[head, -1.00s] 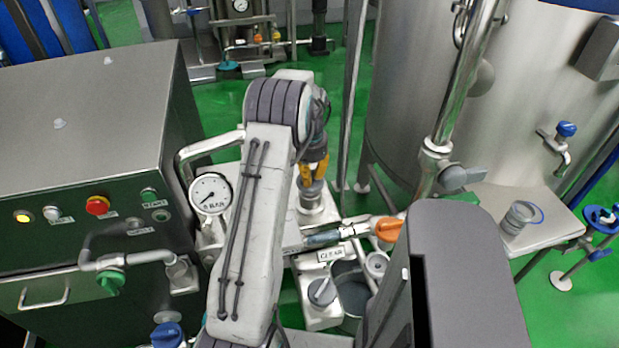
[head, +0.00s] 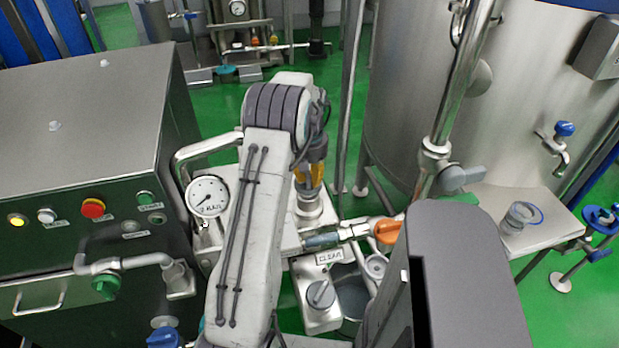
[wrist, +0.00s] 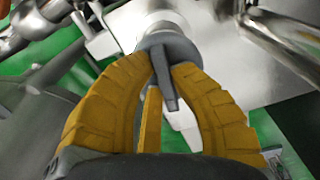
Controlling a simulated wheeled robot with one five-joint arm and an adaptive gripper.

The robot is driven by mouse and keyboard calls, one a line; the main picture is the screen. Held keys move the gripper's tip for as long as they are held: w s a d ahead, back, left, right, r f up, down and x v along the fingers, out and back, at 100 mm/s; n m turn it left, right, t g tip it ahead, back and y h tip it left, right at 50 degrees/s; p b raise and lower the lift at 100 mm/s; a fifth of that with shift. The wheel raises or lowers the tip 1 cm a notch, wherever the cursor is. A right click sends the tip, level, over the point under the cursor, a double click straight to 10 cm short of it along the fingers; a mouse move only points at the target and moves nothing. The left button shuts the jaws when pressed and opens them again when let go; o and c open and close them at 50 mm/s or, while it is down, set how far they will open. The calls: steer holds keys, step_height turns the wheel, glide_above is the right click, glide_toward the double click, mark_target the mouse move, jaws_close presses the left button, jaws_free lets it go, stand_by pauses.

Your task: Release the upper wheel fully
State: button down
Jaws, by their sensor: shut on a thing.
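In the wrist view, a grey wheel (wrist: 168,48) with a flat bar sits on a pale fitting. In the head view my gripper (head: 309,182) points down behind my arm, over a round metal fitting (head: 314,208). The wheel itself is mostly hidden there by the fingers and arm. I cannot tell how far the wheel is turned.
A pressure gauge (head: 207,197) and a bent pipe stand left of my arm. An orange-handled valve (head: 388,231), a CLEAR label (head: 329,256) and a grey knob (head: 320,293) lie to the right and front. A steel cabinet (head: 80,110) and a large tank (head: 430,100) flank the space.

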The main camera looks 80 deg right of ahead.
steer(key=shift+f+n, duration=0.1)
steer(key=shift+n, duration=0.7)
steer(key=c, duration=1.1)
jaws_free()
step_height(320, 180, up, 12)
stand_by(0.5)
